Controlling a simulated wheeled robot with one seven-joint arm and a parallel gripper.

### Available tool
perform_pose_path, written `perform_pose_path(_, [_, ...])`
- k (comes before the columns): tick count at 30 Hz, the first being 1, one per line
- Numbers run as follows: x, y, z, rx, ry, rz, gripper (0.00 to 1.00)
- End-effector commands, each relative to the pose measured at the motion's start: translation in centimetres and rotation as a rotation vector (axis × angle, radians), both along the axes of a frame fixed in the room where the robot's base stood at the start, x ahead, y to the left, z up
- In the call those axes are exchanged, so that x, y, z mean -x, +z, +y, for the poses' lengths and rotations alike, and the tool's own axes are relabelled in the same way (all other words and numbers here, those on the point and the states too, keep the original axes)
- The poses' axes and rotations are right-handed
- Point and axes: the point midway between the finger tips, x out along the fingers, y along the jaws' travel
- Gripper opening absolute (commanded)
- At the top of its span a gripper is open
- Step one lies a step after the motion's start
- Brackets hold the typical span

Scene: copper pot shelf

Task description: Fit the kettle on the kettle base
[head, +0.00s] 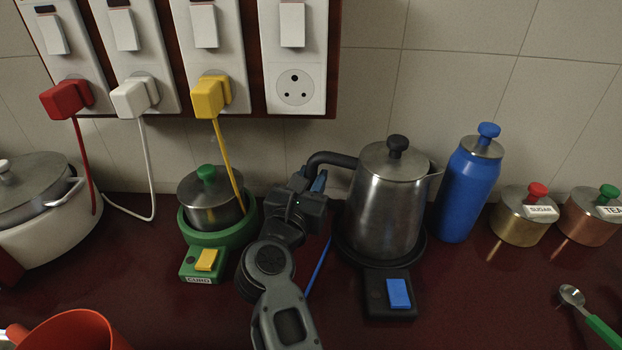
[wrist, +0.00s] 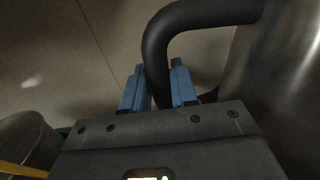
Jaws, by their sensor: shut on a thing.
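The kettle (head: 387,205) is steel with a black lid knob and a black handle on its left side. It stands upright over the black kettle base (head: 389,292), which has a blue switch at its front. I cannot tell whether the kettle is fully seated or slightly above the base. My gripper (head: 319,182) is at the kettle's left, shut on the handle. In the wrist view the blue fingers of my gripper (wrist: 160,88) close around the black handle (wrist: 158,45), and the kettle's steel body (wrist: 285,75) fills the right side. The contact under the kettle is hidden.
A blue bottle (head: 468,190) stands close to the kettle's right. A green base with a small pot (head: 211,204) is left of my arm. Sugar (head: 525,222) and tea (head: 590,218) tins and a spoon (head: 590,318) are farther right. Plugs and sockets (head: 295,85) are on the wall.

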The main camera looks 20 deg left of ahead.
Motion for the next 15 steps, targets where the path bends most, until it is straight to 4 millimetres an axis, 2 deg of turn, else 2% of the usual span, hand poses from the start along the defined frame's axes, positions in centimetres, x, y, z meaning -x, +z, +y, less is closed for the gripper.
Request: perform_pose_path(15, [-0.01,-0.18,0.04,0.002,0.001,-0.004,0.0])
